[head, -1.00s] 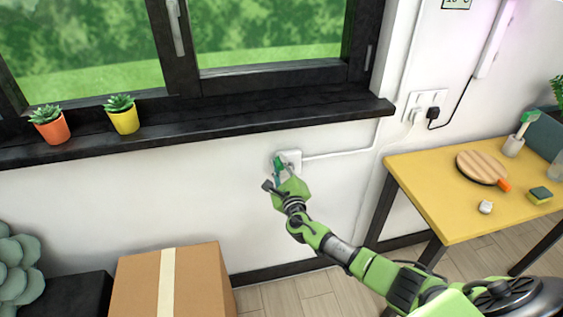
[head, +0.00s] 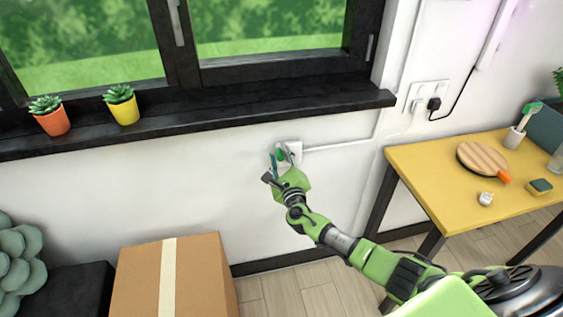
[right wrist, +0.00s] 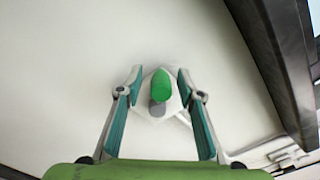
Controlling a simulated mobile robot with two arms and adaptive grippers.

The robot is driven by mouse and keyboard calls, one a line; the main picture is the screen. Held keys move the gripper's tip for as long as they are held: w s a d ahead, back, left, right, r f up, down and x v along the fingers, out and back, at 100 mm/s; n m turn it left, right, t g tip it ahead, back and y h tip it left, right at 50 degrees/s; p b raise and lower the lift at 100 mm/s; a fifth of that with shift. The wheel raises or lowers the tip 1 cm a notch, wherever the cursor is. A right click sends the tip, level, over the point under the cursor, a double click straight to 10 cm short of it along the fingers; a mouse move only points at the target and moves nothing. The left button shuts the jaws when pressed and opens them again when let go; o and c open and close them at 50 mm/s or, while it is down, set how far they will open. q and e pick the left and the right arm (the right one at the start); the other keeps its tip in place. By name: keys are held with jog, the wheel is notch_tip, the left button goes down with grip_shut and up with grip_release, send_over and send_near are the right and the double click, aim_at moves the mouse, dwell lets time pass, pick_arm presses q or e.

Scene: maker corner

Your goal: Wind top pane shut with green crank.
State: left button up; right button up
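The green crank knob (right wrist: 160,85) sits on a white wall box, seen nearly end-on in the right wrist view. In the head view the green crank (head: 281,155) shows small at the white box (head: 295,148) below the sill. My right gripper (right wrist: 159,76) is open, with one teal-padded finger on each side of the knob and a gap on both sides. In the head view my right gripper (head: 281,168) is at the box and partly covers it. The top pane is out of view; only the lower window (head: 270,35) shows. My left gripper is not in view.
A black sill (head: 220,115) juts out above the crank, with an orange pot (head: 54,122) and a yellow pot (head: 125,112) on it. A cardboard box (head: 205,280) stands below left. A yellow table (head: 430,190) with several items stands at the right.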

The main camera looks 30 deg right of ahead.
jog(key=v, duration=1.2)
jog(key=w+d+m+b, duration=0.1)
jog(key=w+m, duration=0.1)
jog(key=w, duration=0.1)
jog(key=w+m+b, duration=0.2)
jog(key=w, duration=0.2)
jog(key=w+d+m+b, duration=0.1)
jog(key=w+m, duration=0.2)
jog(key=shift+w+d, duration=0.25)
jog(key=shift+d, duration=0.05)
dwell(0.3)
grip_shut()
